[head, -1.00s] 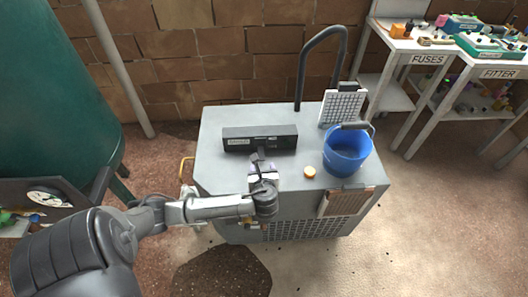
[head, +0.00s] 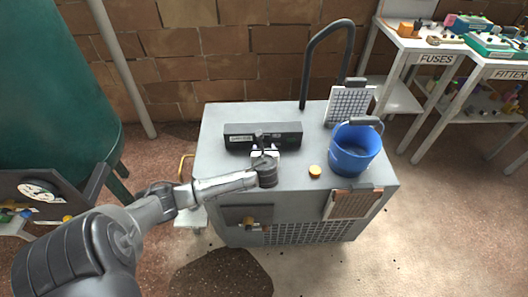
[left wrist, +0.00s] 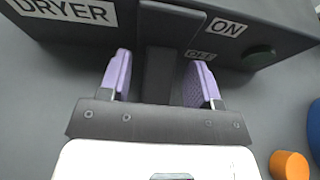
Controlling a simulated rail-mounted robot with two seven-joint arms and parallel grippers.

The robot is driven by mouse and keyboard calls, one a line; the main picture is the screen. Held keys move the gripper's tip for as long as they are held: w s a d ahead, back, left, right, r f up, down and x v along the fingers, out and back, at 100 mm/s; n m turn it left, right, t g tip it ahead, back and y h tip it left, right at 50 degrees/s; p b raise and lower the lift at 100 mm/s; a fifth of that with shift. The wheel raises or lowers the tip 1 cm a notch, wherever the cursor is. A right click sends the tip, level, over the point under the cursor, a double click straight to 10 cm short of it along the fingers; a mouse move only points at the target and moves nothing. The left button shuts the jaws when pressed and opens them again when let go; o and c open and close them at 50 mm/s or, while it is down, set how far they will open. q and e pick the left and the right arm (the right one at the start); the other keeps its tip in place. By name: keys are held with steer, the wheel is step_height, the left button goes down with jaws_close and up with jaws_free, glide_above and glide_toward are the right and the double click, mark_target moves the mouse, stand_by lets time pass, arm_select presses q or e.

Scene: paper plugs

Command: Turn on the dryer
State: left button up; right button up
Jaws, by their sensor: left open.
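The dryer is a grey cabinet (head: 215,165) with a black control box (head: 290,135) on its top. In the left wrist view the box shows a DRYER label (left wrist: 72,10), an ON label (left wrist: 226,27), a smaller OFF label (left wrist: 200,55) and a dark green round part (left wrist: 259,57). A black lever (left wrist: 158,55) sticks out of the box towards me. My left gripper (head: 262,142) is at the front of the box. Its purple-padded fingers (left wrist: 157,78) are open, one on each side of the lever, with gaps showing. My right gripper is not in view.
A blue bucket (head: 352,155), an orange-yellow round piece (head: 315,171) and a white mesh frame (head: 348,105) sit on the cabinet's right. A tall black pipe (head: 308,70) rises behind. A green tank (head: 50,90) stands at left, with shelves (head: 432,44) at right.

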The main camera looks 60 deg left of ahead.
arm_select(q)
steer(key=shift+w+a+f, duration=0.2)
steer(key=shift+a, duration=0.2)
jaws_close()
stand_by(0.4)
